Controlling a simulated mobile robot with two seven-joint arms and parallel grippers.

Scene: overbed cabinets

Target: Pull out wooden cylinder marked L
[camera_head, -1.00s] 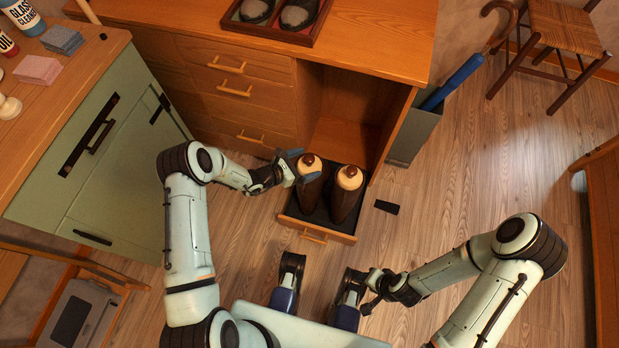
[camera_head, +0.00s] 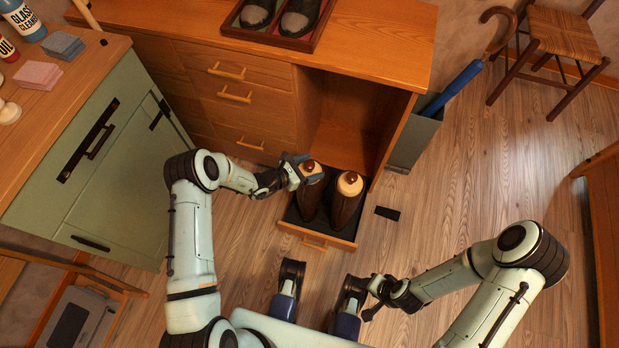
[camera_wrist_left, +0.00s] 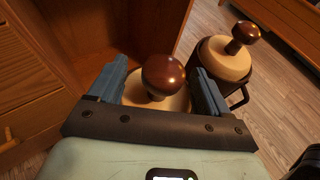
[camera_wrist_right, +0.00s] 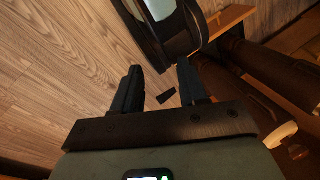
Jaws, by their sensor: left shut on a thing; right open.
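Two dark brown boots stand in an open low drawer (camera_head: 318,243), each with a pale wooden cylinder and a dark round knob on top. My left gripper (camera_head: 303,170) is at the left cylinder (camera_head: 314,180). In the left wrist view its blue fingers are shut around this left cylinder (camera_wrist_left: 172,104), with the knob (camera_wrist_left: 163,76) between them. The right cylinder (camera_head: 349,185) sits in the right boot (camera_head: 345,208), apart from the gripper. No letter is readable on either cylinder. My right gripper (camera_wrist_right: 158,75) is open and empty, low in front of the drawer.
The wooden cabinet (camera_head: 370,50) stands behind the drawer, with an open compartment. A tray of shoes (camera_head: 312,38) is on its top. A green cabinet (camera_head: 110,180) is at the left. A small black object (camera_head: 387,213) lies on the floor, right of the drawer.

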